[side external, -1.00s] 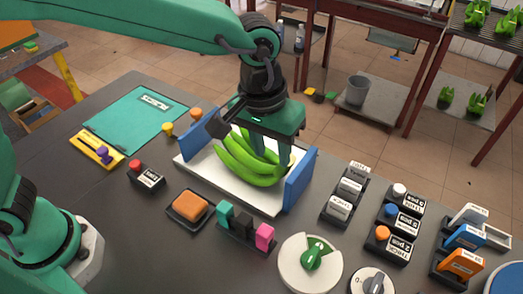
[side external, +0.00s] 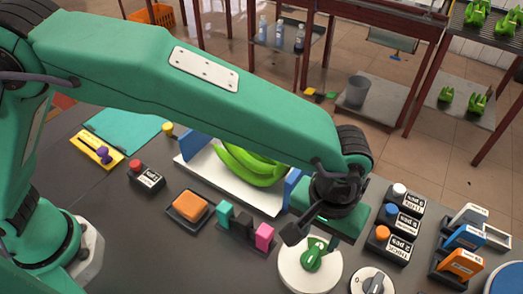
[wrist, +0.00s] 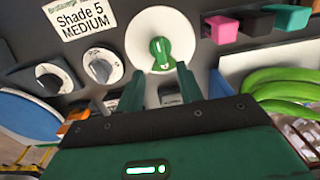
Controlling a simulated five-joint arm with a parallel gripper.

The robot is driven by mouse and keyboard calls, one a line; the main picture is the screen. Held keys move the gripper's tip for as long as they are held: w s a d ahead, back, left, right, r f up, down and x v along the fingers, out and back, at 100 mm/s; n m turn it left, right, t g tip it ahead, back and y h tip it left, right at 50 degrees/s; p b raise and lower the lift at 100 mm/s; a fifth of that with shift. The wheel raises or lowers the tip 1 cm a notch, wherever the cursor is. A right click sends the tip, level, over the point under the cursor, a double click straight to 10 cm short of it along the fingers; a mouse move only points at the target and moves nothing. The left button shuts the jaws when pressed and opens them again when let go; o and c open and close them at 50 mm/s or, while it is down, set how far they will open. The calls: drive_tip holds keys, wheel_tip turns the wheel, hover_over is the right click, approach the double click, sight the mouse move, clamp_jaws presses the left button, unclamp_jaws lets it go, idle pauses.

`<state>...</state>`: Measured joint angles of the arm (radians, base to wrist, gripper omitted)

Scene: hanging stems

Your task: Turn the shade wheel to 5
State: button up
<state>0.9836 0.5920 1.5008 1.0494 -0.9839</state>
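The white round wheel with a green pointer knob (side external: 313,256), which looks like the shade wheel, lies flat on the dark bench at the front. In the wrist view the wheel (wrist: 140,43) is at top centre; its numbers are too small to read. My gripper (side external: 328,230) is just behind and above the wheel, hiding part of its far edge. In the wrist view my gripper (wrist: 158,85) has its two fingers apart, with nothing held between them, pointing toward the green knob. I cannot tell whether a fingertip touches the wheel. A card (wrist: 82,22) reads "Shade 5 MEDIUM".
A smaller white dial (side external: 372,281) sits right of the wheel. Pink (side external: 264,236), black and teal levers stand left of it. Green bananas (side external: 250,165) lie on a white tray (side external: 222,188) with blue ends behind. Push buttons (side external: 383,234) stand to the right.

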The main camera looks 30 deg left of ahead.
sight(313, 254)
drive_tip(key=shift+f, duration=3.7)
clamp_jaws()
